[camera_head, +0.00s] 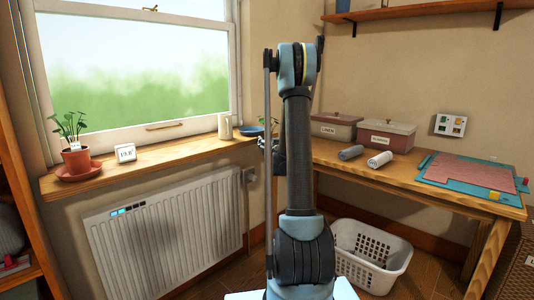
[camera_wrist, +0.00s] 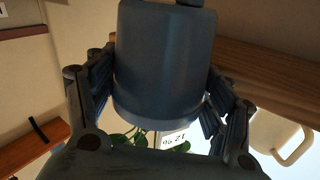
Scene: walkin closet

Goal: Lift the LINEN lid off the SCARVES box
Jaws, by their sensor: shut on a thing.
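My gripper (camera_wrist: 160,115) is shut on a dark blue, round, pot-like thing (camera_wrist: 165,60), with a finger on either side. Green leaves (camera_wrist: 120,137) and a white tag (camera_wrist: 174,140) show past its rim; the wrist picture is upside down. In the head view my arm hides most of the gripper and the held thing. Two lidded boxes stand at the back of the desk. The left box (camera_head: 323,131) has a label that seems to read LINEN and a dull lid (camera_head: 338,118). The right box (camera_head: 372,139) has a reddish-grey lid (camera_head: 388,126); its label is unclear. Both lids are on.
Two rolled cloths, grey (camera_head: 350,152) and white (camera_head: 380,159), lie before the boxes. A cutting mat (camera_head: 433,176) covers the desk's right. The sill holds a potted plant (camera_head: 76,160), a small display (camera_head: 125,153) and a cream jug (camera_head: 225,126). A white basket (camera_head: 370,258) stands on the floor.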

